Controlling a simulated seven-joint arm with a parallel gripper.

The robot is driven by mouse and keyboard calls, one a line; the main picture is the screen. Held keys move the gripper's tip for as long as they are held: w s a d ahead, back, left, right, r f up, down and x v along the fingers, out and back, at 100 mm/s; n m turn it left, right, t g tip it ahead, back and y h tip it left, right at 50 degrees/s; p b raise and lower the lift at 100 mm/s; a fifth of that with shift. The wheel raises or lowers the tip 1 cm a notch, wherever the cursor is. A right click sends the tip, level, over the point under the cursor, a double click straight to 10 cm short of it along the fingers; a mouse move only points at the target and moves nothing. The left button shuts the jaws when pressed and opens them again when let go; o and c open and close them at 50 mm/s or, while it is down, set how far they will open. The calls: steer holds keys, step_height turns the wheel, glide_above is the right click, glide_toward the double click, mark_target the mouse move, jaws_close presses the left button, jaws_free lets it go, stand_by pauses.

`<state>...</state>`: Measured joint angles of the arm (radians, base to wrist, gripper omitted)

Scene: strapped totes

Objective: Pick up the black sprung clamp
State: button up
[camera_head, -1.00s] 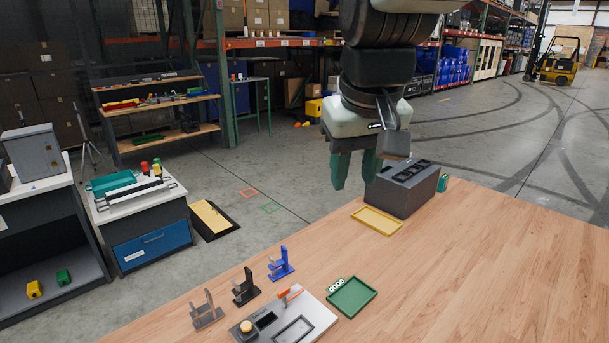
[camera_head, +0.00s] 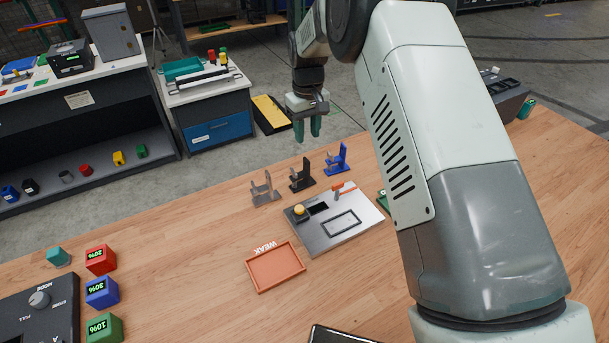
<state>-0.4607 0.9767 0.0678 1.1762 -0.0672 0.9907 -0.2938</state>
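The black sprung clamp (camera_head: 301,177) stands upright on the wooden table, between a grey clamp (camera_head: 264,190) on its left and a blue clamp (camera_head: 338,160) on its right. My gripper (camera_head: 308,130) hangs above and behind the black clamp, with its green fingers pointing down. The two fingers are apart with nothing visible between them. The gripper does not touch any clamp.
A grey fixture plate (camera_head: 335,228) with a yellow knob lies in front of the clamps. An orange tray (camera_head: 274,268) marked WEAK is nearer. Red (camera_head: 100,260), blue (camera_head: 102,292) and green (camera_head: 103,328) cubes stand at lower left. My arm covers the right side.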

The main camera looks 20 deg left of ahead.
mark_target(306, 159)
step_height(306, 159, down, 10)
steer(key=shift+a+f, duration=0.1)
steer(key=shift+f, duration=0.15)
steer(key=shift+c, duration=0.4)
jaws_close()
steer(key=shift+w+r, duration=0.1)
stand_by(1.1)
